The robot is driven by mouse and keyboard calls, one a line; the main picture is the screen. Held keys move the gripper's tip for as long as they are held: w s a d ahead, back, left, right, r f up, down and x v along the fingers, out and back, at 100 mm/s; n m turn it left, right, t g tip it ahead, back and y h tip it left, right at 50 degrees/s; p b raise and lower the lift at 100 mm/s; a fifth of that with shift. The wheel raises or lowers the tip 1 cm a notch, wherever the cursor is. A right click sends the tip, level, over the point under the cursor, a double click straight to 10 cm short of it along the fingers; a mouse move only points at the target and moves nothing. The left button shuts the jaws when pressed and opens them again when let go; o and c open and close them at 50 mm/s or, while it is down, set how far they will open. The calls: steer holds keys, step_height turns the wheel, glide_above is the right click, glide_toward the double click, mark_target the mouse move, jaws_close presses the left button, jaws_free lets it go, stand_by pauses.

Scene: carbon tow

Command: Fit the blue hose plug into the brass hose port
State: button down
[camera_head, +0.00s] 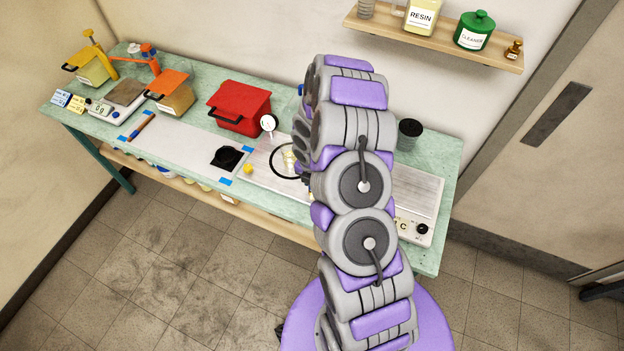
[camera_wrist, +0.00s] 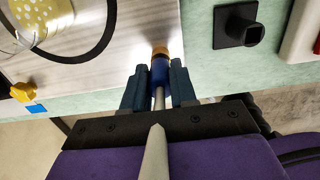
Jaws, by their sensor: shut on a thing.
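In the wrist view my gripper (camera_wrist: 159,68) is shut on the blue hose plug (camera_wrist: 159,75), with one dark finger on each side. A pale hose (camera_wrist: 155,155) runs back from the plug towards my wrist. The brass hose port (camera_wrist: 160,52) lies straight ahead of the plug, at the edge of the metal plate (camera_wrist: 125,35). Plug and port look in line and appear to meet; I cannot tell how deep the plug sits. In the head view my arm hides the plug and the port.
A black square socket (camera_wrist: 238,25) stands right of the port on the green bench. In the head view a red box (camera_head: 240,106) stands behind, and a black cup (camera_head: 409,134) right of my arm.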

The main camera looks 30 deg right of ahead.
steer(key=shift+f, duration=0.2)
steer(key=c, duration=0.8)
jaws_free()
steer(key=shift+r, duration=0.1)
steer(key=r, duration=1.1)
steer(key=a+r, duration=0.1)
steer(key=r, duration=0.5)
steer(key=shift+s, duration=0.3)
